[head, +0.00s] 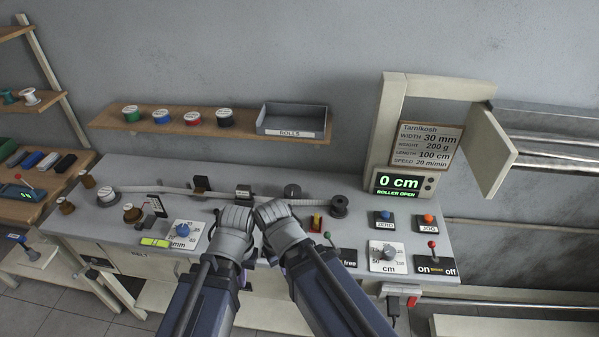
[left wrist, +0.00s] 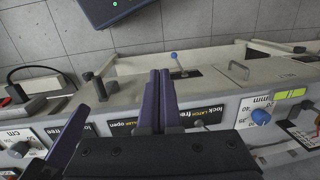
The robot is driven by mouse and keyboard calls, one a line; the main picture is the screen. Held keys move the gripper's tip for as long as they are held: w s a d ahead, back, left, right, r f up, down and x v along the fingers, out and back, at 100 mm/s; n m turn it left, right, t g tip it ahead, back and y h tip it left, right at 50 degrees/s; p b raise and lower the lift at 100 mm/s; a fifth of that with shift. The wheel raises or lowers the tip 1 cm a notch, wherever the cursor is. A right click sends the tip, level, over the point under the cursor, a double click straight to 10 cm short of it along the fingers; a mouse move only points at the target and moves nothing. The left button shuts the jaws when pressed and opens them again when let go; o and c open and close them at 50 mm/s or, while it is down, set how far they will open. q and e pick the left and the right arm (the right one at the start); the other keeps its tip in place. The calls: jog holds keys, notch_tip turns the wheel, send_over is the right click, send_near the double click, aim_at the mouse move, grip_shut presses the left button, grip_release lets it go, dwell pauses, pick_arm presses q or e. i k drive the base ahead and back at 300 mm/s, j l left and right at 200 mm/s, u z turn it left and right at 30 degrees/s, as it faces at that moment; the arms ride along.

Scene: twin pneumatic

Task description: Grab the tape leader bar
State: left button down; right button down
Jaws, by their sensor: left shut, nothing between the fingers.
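A pale tape (head: 165,190) runs along the back of the counter from a white-topped reel (head: 108,196) on the left, past small guide blocks, toward a black spool (head: 338,207) on the right. I cannot pick out the leader bar with certainty; my wrists cover part of the counter front. My left gripper (left wrist: 160,78) is shut and empty, its purple fingers together over the counter in the left wrist view. In the head view it is mostly behind its grey wrist. My right gripper is beside it, its fingers largely hidden by its own arm.
A display (head: 401,184) reads 0 cm, roller open. Dials (head: 183,230) (head: 389,254) and a red-knobbed on/off lever (head: 432,246) stand along the counter. A shelf (head: 160,121) with several colored rolls and a grey rolls tray (head: 291,131) hangs above.

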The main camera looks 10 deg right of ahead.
aim_at(316, 222)
jog(key=i+j, duration=0.1)
jog(key=j, duration=0.35)
jog(key=i+j, duration=0.1)
jog(key=j, duration=0.35)
jog(key=i+j, duration=0.15)
jog(key=j, duration=0.3)
jog(key=j+z, duration=0.35)
jog(key=j, duration=0.15)
jog(key=z, duration=1.4)
jog(key=i+l, duration=0.3)
jog(key=l, duration=0.2)
